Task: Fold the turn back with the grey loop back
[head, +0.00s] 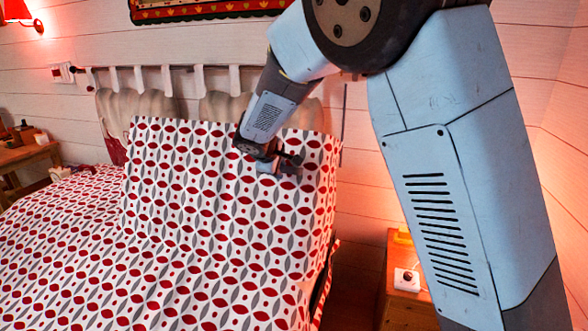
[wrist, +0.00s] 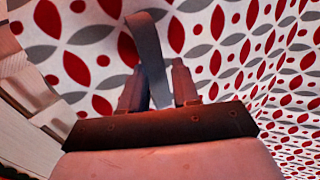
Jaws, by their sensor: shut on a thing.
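The turn back (head: 235,200) is a white cover panel with red and grey leaf shapes. It stands raised and tilted up in front of the headboard in the head view, and its patterned cloth (wrist: 205,50) fills much of the wrist view. The grey loop (wrist: 148,42) is a flat strap that runs from the cloth down between my fingers. My gripper (wrist: 157,88) is shut on the loop, close to the cloth. In the head view my gripper (head: 282,163) is at the upper right part of the panel, and the loop is too small to make out.
The rest of the cover (head: 60,230) lies flat over the bed at left. A headboard with hanging cushions (head: 215,108) is behind the panel. A bedside table (head: 405,305) with a white socket-like item stands at right. A wooden desk (head: 28,155) is at far left.

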